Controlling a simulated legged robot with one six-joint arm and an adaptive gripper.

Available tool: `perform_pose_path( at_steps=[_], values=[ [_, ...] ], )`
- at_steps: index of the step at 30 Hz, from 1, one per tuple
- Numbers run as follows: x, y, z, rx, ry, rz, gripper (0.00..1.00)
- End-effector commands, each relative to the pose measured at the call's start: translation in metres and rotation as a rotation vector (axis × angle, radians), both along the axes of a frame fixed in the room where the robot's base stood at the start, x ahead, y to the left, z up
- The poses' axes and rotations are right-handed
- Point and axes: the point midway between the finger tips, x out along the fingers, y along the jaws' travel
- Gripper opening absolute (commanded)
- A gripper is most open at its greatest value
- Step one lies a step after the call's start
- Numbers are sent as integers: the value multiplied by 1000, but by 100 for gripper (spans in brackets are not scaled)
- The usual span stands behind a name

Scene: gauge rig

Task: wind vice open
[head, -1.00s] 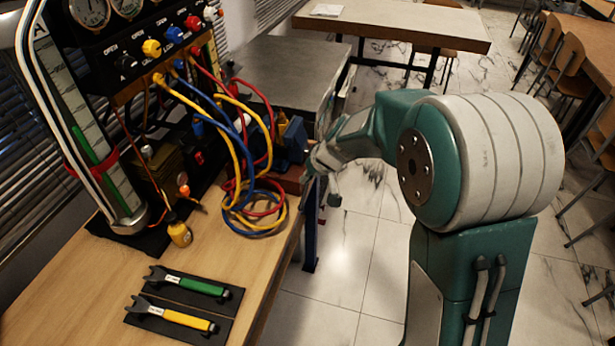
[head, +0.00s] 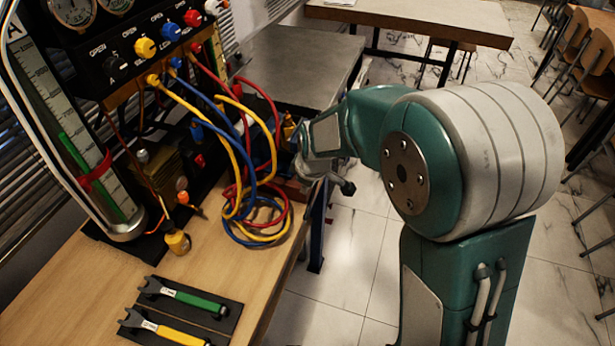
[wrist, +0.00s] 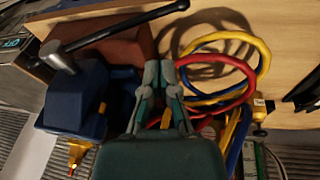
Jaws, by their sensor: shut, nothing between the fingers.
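The blue vice (wrist: 75,100) fills the left of the wrist view, with a silver screw head (wrist: 58,56) at its top. A long black handle bar (wrist: 125,27) runs from the screw across the picture, up to the right. My gripper (wrist: 159,70) is shut and empty, its fingertips to the right of the vice body. In the picture they lie below the bar, apart from it. A reddish-brown block (wrist: 115,50) lies behind the fingers and bar. In the head view my arm hides most of the vice and gripper.
Coiled red, blue and yellow hoses (head: 255,205) lie on the wooden bench, close to the right of my fingers in the wrist view (wrist: 225,75). Green (head: 195,300) and yellow (head: 165,330) wrenches lie at the bench front. A gauge panel (head: 130,45) stands at the left.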

Motion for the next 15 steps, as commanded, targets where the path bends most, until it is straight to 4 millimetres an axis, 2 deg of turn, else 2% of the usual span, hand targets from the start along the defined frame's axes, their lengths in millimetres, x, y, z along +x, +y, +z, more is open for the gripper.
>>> perform_pose_path(
  at_steps=[4,6,9,15],
  values=[
    [6,3,-29,-1,4,0,0],
    [11,-2,-38,-2,3,-2,0],
    [16,-6,-49,0,1,-2,0],
    [20,-10,-58,-1,-1,1,0]
  ],
)
